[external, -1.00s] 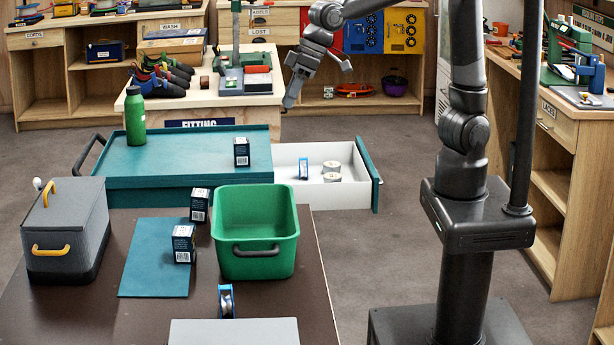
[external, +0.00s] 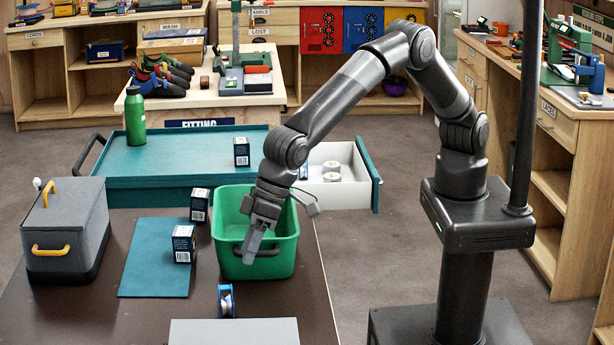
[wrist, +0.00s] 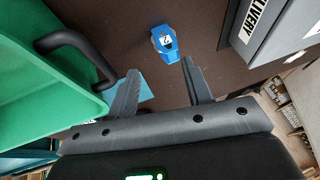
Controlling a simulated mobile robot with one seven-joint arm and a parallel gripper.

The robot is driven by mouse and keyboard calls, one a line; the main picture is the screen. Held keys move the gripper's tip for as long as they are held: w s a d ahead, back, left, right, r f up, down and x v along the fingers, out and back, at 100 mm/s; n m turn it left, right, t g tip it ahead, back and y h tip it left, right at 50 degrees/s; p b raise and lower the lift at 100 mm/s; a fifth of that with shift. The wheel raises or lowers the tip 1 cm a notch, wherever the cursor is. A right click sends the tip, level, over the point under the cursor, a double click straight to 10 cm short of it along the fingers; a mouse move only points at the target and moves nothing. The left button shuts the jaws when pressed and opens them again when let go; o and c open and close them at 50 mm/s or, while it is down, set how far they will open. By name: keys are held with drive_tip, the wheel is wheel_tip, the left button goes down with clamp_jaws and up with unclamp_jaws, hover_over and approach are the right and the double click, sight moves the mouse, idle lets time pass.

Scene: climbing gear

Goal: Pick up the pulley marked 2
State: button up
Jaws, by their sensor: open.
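A blue pulley (external: 226,301) stands on the dark brown table, just in front of the green bin and behind a grey box. In the wrist view the blue pulley (wrist: 164,43) has a white label with one small dark mark, which I cannot read for certain. My gripper (external: 253,246) hangs at the front side of the green bin, above and behind the pulley. In the wrist view my gripper (wrist: 161,70) is open and empty, with the pulley beyond the fingertips, roughly between their lines. Another blue item (external: 303,172) shows partly in the white drawer, mostly behind my arm.
The green bin (external: 226,266) with a black handle (wrist: 75,42) is close at left in the wrist view. The grey box (external: 234,333) bears a label ending "LIVERY" (wrist: 256,18). Small dark boxes (external: 183,243) stand on and beside a teal mat (external: 150,270).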

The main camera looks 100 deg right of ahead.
sight(232, 298)
drive_tip(key=x, duration=1.1)
drive_tip(key=shift+a, duration=0.4)
drive_tip(key=shift+c, duration=0.3)
drive_tip(key=c, duration=0.6)
